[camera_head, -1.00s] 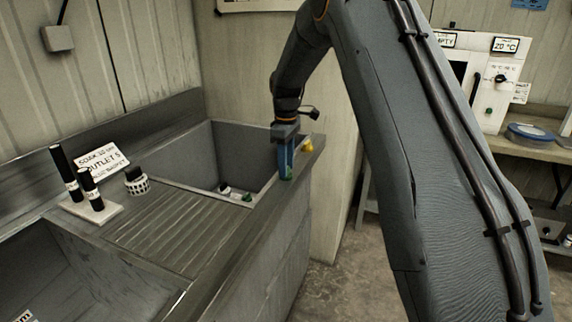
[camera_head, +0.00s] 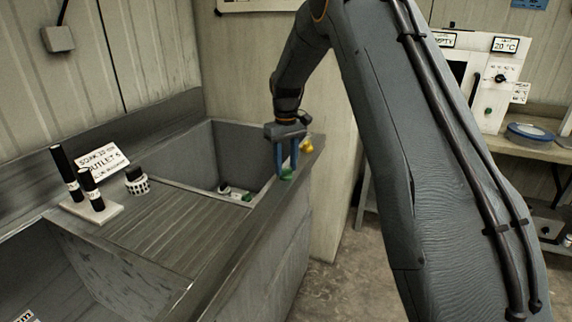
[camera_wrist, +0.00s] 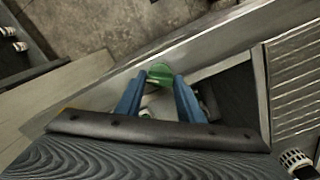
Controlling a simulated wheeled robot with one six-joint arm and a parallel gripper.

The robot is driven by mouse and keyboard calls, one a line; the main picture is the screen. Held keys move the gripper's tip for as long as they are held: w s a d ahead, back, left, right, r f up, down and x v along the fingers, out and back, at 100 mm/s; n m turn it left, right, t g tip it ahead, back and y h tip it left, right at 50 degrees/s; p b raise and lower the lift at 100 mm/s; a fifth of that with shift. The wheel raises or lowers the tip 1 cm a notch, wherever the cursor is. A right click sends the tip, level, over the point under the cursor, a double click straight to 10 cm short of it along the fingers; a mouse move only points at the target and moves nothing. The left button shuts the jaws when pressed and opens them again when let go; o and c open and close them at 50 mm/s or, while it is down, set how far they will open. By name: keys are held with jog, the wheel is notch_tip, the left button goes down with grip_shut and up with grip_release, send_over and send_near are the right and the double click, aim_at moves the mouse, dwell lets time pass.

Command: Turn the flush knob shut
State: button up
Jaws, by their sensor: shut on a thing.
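A green knob (camera_head: 287,174) sits on the front rim of the far sink basin (camera_head: 210,190). My gripper (camera_head: 287,170) points down over it, with its two blue fingers on either side, shut on the knob. In the wrist view the green knob (camera_wrist: 160,72) shows between the fingertips of my gripper (camera_wrist: 162,78). The fingers hide part of the knob, and I cannot read its turn position. A yellow knob (camera_head: 306,146) stands on the same rim, just beyond my gripper.
Small pieces (camera_head: 235,193) lie in the far basin. A white oven (camera_head: 490,85) stands on a bench at the right.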

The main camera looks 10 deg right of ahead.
aim_at(286, 168)
jog(key=m, duration=0.5)
jog(key=shift+w+r+m, duration=0.1)
jog(key=shift+m, duration=0.2)
jog(key=m, duration=0.5)
jog(key=shift+m, duration=0.3)
jog(key=o, duration=1.1)
jog(key=shift+c, duration=0.2)
notch_tip(286, 168, up, 8)
jog(key=shift+f+b, duration=0.1)
jog(key=shift+b, duration=0.7)
